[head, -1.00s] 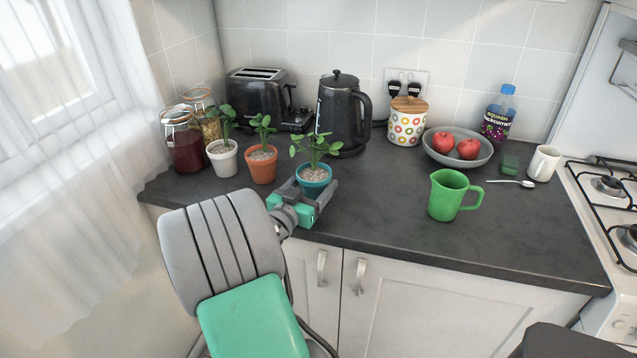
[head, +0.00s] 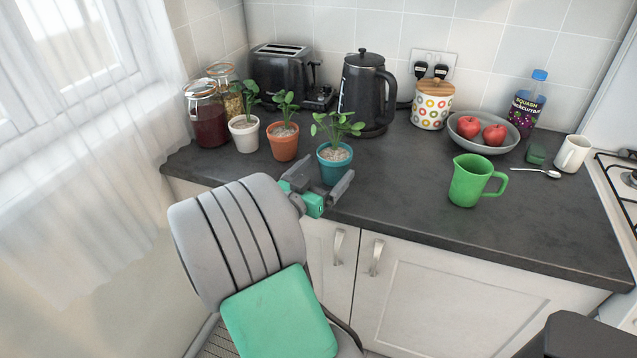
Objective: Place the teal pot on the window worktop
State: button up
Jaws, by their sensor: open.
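The teal pot (head: 335,169) with a leafy green plant stands upright on the dark worktop (head: 430,218) by the window, near its front edge. It is at the right end of a row with a terracotta pot (head: 283,148) and a white pot (head: 244,136). My gripper (head: 328,181) is open at the front edge, just in front of the teal pot. Its fingers point toward the pot, one to the left and one to the right, and the pot is not gripped. Whether a finger touches it I cannot tell.
A black kettle (head: 365,95) and toaster (head: 280,75) stand behind the pots, with glass jars (head: 206,118) at the left. A green jug (head: 468,182) stands to the right. The worktop between pot and jug is clear. A sheer curtain (head: 90,130) hangs at left.

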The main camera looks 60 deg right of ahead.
jog(key=a+b, duration=0.2)
jog(key=a, duration=0.5)
jog(key=shift+w+a, duration=0.15)
jog(key=shift+a, duration=0.15)
jog(key=shift+d, duration=0.15)
dwell(0.9)
